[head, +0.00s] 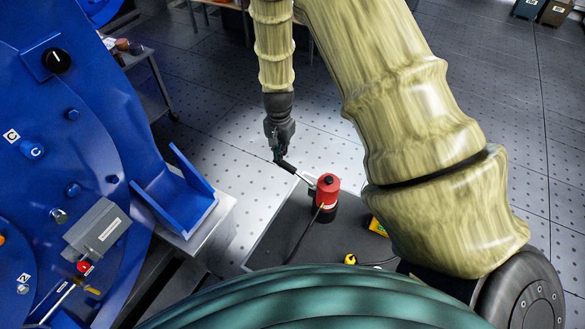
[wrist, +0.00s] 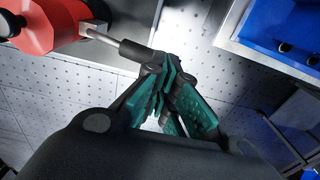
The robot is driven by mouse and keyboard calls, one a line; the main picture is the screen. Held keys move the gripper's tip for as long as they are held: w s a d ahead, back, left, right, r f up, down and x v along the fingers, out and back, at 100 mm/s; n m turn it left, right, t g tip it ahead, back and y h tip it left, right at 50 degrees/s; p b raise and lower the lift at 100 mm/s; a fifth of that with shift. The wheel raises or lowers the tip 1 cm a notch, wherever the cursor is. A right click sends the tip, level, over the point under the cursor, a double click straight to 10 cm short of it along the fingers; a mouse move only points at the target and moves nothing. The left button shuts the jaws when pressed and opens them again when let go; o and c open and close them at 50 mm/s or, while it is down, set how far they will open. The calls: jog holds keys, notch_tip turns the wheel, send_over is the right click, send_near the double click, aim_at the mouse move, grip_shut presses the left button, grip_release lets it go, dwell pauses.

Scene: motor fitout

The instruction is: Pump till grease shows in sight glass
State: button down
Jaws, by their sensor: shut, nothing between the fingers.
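A red grease pump (head: 328,185) with a black base stands on a dark grey surface. Its lever, a metal rod with a black grip (head: 286,166), slants up and left toward my gripper. In the wrist view the red pump body (wrist: 55,22) is at the upper left, and the black grip (wrist: 136,55) ends at my fingertips. My gripper (head: 278,153) points down at the grip's end; in the wrist view its green-padded fingers (wrist: 168,72) are shut with nothing between them. Contact with the grip cannot be told. I cannot pick out the sight glass on the blue motor housing (head: 85,120).
A blue bracket (head: 178,195) projects from the housing beside a metal ledge. A grey box (head: 97,235) and a red knob (head: 83,267) are on the housing. A dark hose (head: 302,238) runs from the pump. A yellow item (head: 377,227) lies right of it. Perforated floor is open behind.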

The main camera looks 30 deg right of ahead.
aim_at(282, 162)
dwell(0.4)
jog(key=shift+s+f+b, duration=0.2)
jog(key=shift+f+b, duration=1.1)
jog(key=shift+f, duration=1.4)
jog(key=shift+d+r+p, duration=0.1)
jog(key=shift+r+p, duration=0.7)
jog(key=shift+r, duration=0.15)
jog(key=shift+w+r+p, duration=0.1)
jog(key=shift+r+p, duration=0.75)
jog(key=shift+r, duration=0.4)
jog(key=shift+w+r+p, duration=0.2)
jog(key=shift+r+p, duration=0.4)
jog(key=shift+r, duration=0.25)
jog(key=shift+s+a+r+p, duration=0.1)
jog(key=shift+a+r+p, duration=0.1)
jog(key=shift+r+p, duration=0.35)
jog(key=shift+d+r+p, duration=0.15)
jog(key=shift+r+p, duration=0.35)
jog(key=shift+r, duration=0.3)
jog(key=shift+r+p, duration=0.4)
jog(key=shift+r, duration=0.35)
